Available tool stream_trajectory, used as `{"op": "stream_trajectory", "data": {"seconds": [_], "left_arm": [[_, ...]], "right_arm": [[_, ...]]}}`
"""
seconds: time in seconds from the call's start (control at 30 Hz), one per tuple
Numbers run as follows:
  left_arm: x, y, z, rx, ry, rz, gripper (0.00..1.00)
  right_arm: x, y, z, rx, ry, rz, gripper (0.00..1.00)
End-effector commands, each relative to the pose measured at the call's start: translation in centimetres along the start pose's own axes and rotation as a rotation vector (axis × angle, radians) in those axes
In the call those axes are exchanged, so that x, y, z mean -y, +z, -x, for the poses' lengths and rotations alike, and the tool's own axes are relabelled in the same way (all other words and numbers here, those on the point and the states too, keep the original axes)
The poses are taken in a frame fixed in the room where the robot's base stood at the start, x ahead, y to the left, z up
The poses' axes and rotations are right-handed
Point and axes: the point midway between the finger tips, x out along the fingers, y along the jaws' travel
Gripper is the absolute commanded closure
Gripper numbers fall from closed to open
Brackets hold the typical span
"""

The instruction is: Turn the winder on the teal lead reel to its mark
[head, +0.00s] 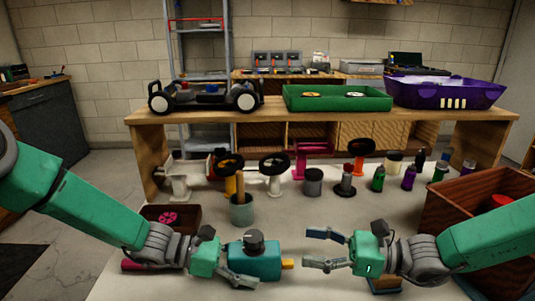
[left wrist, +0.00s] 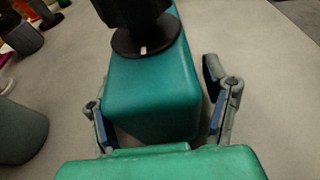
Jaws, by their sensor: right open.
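The teal lead reel (head: 262,266) is a box on the pale table, with an orange stub at its right end. Its dark round winder (head: 254,242) stands on top. In the left wrist view the winder (left wrist: 140,22) has a dark flange with a small white mark at its near edge. My left gripper (head: 226,258) is at the reel's left end, its fingers on either side of the teal body (left wrist: 155,95). A gap shows at the right finger; contact at the left finger is unclear. My right gripper (head: 318,249) is open and empty, right of the reel.
A grey-green cup (head: 242,211) stands just behind the reel. A dark box with a pink wheel (head: 168,217) is left, a wooden crate (head: 455,205) right. Behind are several stands and bottles, and a raised shelf (head: 290,119) with a car chassis, green tray and purple basket.

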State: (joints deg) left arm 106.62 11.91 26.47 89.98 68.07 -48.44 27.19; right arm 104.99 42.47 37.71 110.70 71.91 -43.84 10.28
Motion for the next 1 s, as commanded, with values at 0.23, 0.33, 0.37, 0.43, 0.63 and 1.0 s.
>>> {"op": "stream_trajectory", "data": {"seconds": [0.23,0.33,0.37,0.43,0.63,1.0], "left_arm": [[-0.1,0.0,1.3,0.001,0.003,0.0,0.31],[-0.1,0.0,3.0,0.001,0.005,0.0,0.31],[-0.1,0.1,3.7,0.001,0.004,-0.001,0.31],[-0.2,0.0,5.3,0.001,0.004,-0.001,0.31],[-0.1,-0.1,9.3,0.001,0.003,0.001,0.31],[-0.1,-0.1,11.9,-0.001,-0.001,0.001,0.31]], "right_arm": [[0.0,0.0,0.0,0.0,0.0,0.0,0.44],[0.0,0.0,0.0,0.0,0.0,0.0,0.44],[0.0,0.0,0.0,0.0,0.0,0.0,0.44],[0.0,0.0,0.0,0.0,0.0,0.0,0.44],[0.0,0.0,0.0,0.0,0.0,0.0,0.44],[0.0,0.0,0.0,0.0,0.0,0.0,0.44]]}}
